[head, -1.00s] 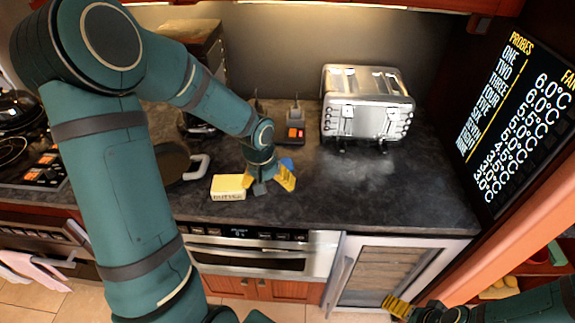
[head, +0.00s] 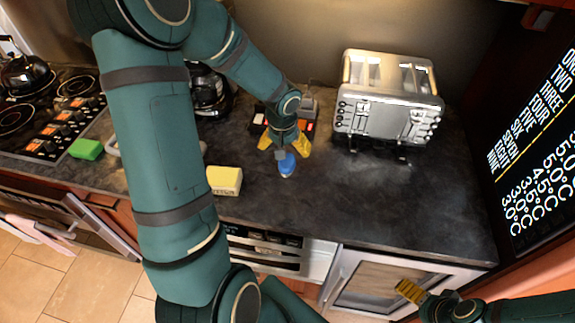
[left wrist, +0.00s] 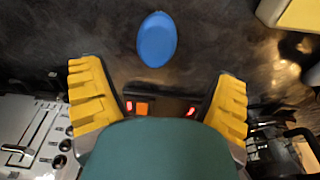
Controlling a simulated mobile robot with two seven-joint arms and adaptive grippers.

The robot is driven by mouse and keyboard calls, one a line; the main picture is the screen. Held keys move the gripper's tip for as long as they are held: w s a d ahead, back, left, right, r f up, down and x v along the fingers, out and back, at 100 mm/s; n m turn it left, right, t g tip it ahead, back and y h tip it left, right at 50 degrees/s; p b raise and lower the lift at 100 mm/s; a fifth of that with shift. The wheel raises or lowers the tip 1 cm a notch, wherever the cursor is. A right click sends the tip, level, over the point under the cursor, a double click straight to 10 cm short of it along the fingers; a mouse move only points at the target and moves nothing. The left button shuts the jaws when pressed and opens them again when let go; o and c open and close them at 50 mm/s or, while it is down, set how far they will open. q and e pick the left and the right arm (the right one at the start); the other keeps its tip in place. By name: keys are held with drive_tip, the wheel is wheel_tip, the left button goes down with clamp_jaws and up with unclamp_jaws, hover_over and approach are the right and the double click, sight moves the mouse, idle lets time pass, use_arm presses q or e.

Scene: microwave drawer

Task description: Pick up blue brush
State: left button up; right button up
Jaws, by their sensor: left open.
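The blue brush (head: 287,165) lies on the dark counter, to the right of the yellow butter block. It shows as a blue oval in the left wrist view (left wrist: 157,39). My left gripper (head: 285,148) is open and empty, its yellow fingers spread just behind the brush in the head view. In the left wrist view the two fingers (left wrist: 160,100) are wide apart and the brush is beyond them, apart from both. My right gripper (head: 408,292) is low at the right, in front of the glass-door cabinet; its opening is unclear.
The butter block (head: 224,180) stands left of the brush. A silver toaster (head: 388,100) is at the back right. A dark device with red lights (left wrist: 150,106) sits behind the brush. The counter (head: 350,195) right of the brush is clear.

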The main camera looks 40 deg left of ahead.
sight(287, 161)
use_arm(q)
drive_tip(key=shift+w+f, duration=0.25)
drive_tip(key=shift+f, duration=0.7)
drive_tip(key=shift+s+f, duration=0.1)
drive_tip(key=shift+f, duration=0.45)
drive_tip(key=f, duration=0.2)
drive_tip(key=f+b, duration=0.1)
drive_tip(key=f, duration=0.1)
drive_tip(key=shift+w+f, duration=0.1)
drive_tip(key=shift+w, duration=0.25)
drive_tip(key=c, duration=1.3)
